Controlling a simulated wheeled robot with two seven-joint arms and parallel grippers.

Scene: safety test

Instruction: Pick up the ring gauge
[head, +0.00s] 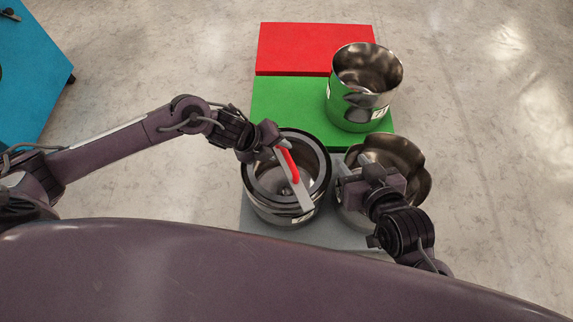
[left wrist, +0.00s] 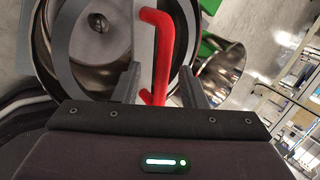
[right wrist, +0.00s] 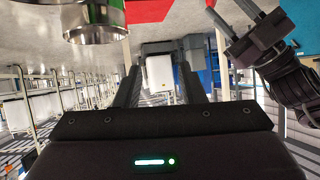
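What looks like the ring gauge is a flat grey ring (head: 258,176) with a grey bar and a red handle (head: 288,164), lying over the mouth of a metal pot (head: 263,209). The red handle (left wrist: 160,45) also shows in the left wrist view. My left gripper (head: 279,148) is at the handle's far end; in the left wrist view its fingers stand apart on either side of the handle, with narrow gaps. My right gripper (head: 355,166) is over a lobed metal container (head: 413,158); its fingers (right wrist: 161,75) are apart and empty.
A taller metal pot (head: 352,112) stands on the green block (head: 285,105), with a red block (head: 300,48) behind it. A grey block (head: 335,231) is under the near containers. A blue surface (head: 30,75) is at far left. The floor around is clear.

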